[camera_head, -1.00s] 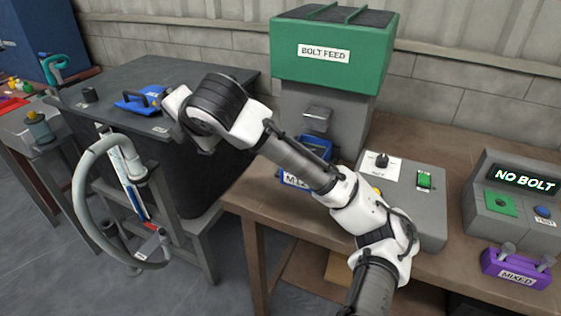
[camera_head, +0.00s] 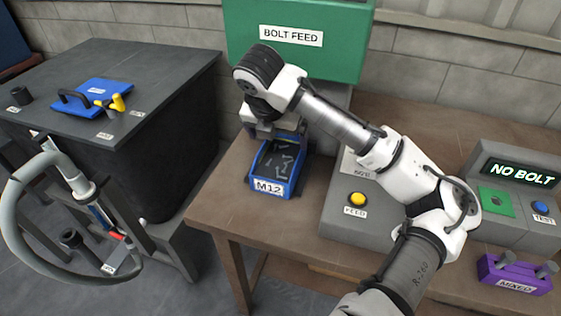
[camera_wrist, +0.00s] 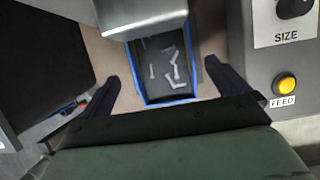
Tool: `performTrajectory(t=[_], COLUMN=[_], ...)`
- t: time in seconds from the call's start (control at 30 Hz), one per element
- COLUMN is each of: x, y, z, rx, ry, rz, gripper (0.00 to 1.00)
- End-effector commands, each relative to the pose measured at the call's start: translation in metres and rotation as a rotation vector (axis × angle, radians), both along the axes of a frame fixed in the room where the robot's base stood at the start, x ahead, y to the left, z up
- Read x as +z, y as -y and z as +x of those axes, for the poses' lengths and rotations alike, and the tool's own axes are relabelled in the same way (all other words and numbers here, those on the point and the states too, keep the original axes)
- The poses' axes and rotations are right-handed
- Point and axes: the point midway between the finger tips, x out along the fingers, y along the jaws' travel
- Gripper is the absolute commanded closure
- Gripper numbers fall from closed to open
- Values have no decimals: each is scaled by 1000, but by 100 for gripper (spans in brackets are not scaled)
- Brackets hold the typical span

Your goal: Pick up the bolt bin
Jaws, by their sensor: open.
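The bolt bin (camera_head: 276,168) is a blue open-topped bin labelled M12, with several grey bolts inside. It stands on the brown bench under the chute of the green bolt feed machine. In the wrist view the bin (camera_wrist: 165,98) lies ahead between my two dark fingers, partly covered at its far end by the grey chute (camera_wrist: 143,15). My gripper (camera_wrist: 162,75) is open, with a finger on each side of the bin and a visible gap on both sides.
The bolt feed machine (camera_head: 303,38) rises behind the bin. A grey control box (camera_head: 350,222) with a yellow feed button stands to the right. Further right are a NO BOLT display (camera_head: 520,173) and a purple MIXED holder (camera_head: 512,274). A dark table (camera_head: 165,80) is at left.

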Motion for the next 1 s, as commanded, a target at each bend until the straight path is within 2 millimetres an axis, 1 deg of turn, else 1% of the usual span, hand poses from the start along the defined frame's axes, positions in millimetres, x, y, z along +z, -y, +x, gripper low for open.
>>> performTrajectory(t=[0.03,0.1,0.27,0.33,0.5,0.6,0.7,0.87,0.9,1.0], x=[-7,-14,-22,-29,-55,-65,-70,-70,-70,-70], y=[1,2,3,4,7,8,8,8,8,8], z=[3,5,8,10,16,20,22,22,22,22], rx=[-2,-1,-2,-2,-2,-1,-1,-1,-1,-1], ry=[-2,0,-1,-1,-2,0,0,1,1,1], rz=[1,2,1,1,1,2,1,1,1,1], gripper=[0,0,0,0,0,0,0,0,1,14])
